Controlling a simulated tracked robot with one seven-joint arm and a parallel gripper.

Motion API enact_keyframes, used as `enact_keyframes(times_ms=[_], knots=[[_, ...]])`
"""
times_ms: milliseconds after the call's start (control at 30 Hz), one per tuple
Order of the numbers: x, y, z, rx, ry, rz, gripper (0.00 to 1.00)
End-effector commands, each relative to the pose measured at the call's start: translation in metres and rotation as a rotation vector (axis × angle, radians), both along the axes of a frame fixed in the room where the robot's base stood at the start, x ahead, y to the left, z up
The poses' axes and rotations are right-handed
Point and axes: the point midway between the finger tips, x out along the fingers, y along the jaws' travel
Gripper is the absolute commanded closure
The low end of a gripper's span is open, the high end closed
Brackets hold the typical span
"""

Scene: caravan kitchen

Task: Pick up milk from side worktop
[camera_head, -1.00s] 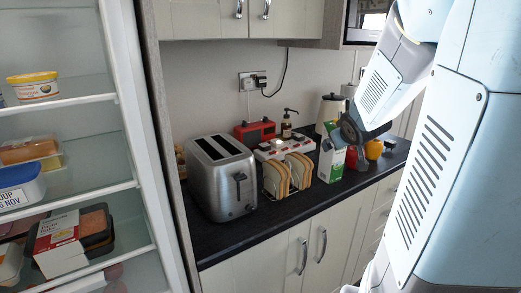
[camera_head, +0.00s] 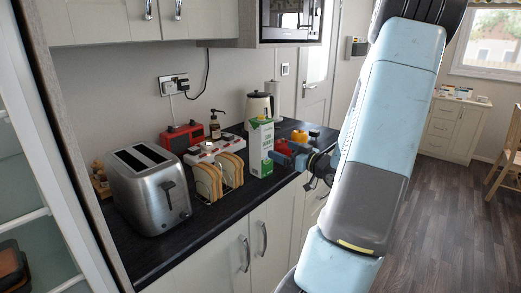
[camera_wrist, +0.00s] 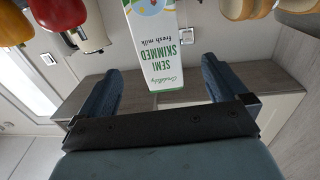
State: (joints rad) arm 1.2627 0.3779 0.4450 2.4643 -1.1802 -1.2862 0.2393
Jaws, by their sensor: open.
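The milk, a tall white and green carton (camera_head: 261,150), stands upright on the dark side worktop (camera_head: 178,228), right of the toast rack. My gripper (camera_head: 297,160) is just right of the carton in the head view, at about its height. In the wrist view, which looks upside down, the gripper (camera_wrist: 161,76) is open, with its two blue fingers spread apart. The carton (camera_wrist: 155,45) shows ahead, lined up with the gap between them, with "semi skimmed" on its face. I cannot tell how deep it is between the fingers. No grip on it shows.
Toast slices in a rack (camera_head: 218,178) and a steel toaster (camera_head: 149,187) stand left of the carton. A kettle (camera_head: 258,108) stands behind it. A red item (camera_head: 282,147) and a yellow one (camera_head: 299,136) stand close to the right, near my gripper. Wall cupboards hang above.

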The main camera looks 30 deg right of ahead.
Motion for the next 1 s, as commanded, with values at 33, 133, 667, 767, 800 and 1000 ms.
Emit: enact_keyframes(times_ms=[33,133,667,767,800,1000], knots=[[0.004,0.001,0.000,0.003,-0.004,0.003,0.00],[0.017,0.006,0.001,0.004,-0.006,0.007,0.00],[0.080,0.022,0.001,0.003,-0.003,0.002,0.00],[0.084,0.023,0.001,0.002,-0.004,0.002,0.00],[0.087,0.023,0.001,0.002,-0.004,0.002,0.00],[0.111,0.028,0.002,0.003,-0.003,0.003,0.00]])
